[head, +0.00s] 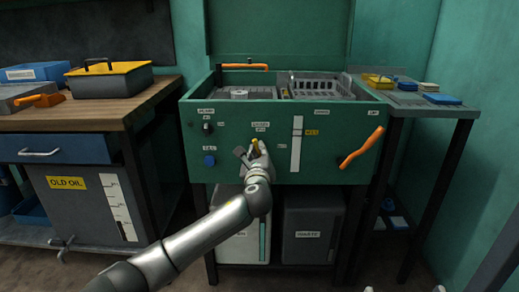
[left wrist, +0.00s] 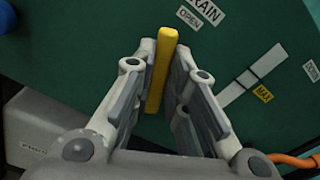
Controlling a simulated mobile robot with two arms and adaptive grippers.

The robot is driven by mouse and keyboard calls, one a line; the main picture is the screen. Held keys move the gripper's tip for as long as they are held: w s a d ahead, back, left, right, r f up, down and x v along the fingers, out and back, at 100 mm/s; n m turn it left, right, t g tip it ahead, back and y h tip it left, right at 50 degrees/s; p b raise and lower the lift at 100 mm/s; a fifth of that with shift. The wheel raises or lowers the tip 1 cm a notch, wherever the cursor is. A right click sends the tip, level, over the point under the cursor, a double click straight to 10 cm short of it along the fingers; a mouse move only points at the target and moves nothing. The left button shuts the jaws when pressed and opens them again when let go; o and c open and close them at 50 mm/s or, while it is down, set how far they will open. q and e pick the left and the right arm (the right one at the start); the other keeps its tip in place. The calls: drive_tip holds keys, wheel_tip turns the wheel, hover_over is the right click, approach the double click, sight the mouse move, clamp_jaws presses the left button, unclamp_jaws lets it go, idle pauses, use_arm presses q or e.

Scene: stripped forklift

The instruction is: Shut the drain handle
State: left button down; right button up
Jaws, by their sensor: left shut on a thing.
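The drain handle (left wrist: 163,72) is a yellow lever on the front of a green cabinet. My left gripper (head: 257,148) reaches it from below in the head view, where only a bit of yellow shows at the fingers. In the left wrist view my left gripper (left wrist: 168,85) has its grey fingers on both sides of the yellow lever, shut on it. A DRAIN label (left wrist: 205,10) with the word OPEN is just above it. Small pale tips at the bottom right of the head view may be my right gripper (head: 405,272); their state is unclear.
The green cabinet (head: 330,175) also has an orange lever (head: 360,148), a blue knob (head: 209,160) and a white gauge strip (head: 296,145). A wooden bench (head: 120,112) with a yellow-lidded box (head: 110,78) stands left. A side table (head: 420,103) stands right.

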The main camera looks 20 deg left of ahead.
use_arm(q)
drive_tip(key=n+p, duration=0.1)
drive_tip(key=n, duration=0.3)
drive_tip(key=shift+a+f+n, duration=0.1)
drive_tip(key=shift+f+n, duration=0.05)
drive_tip(key=shift+n, duration=0.15)
drive_tip(key=shift+f+n, duration=0.1)
drive_tip(key=shift+n, duration=0.8)
drive_tip(key=shift+s+a+f+n, duration=0.1)
drive_tip(key=shift+f+n, duration=0.05)
drive_tip(key=shift+n, duration=1.6)
drive_tip(key=shift+a+f+n, duration=0.1)
drive_tip(key=shift+n, duration=1.65)
use_arm(e)
wheel_tip(320, 180, down, 6)
drive_tip(key=d+g+h, duration=0.1)
drive_tip(key=g, duration=0.2)
drive_tip(key=shift+s, duration=0.35)
drive_tip(key=shift+r, duration=0.1)
use_arm(q)
drive_tip(key=c, duration=1.4)
unclamp_jaws()
drive_tip(key=shift+c, duration=0.2)
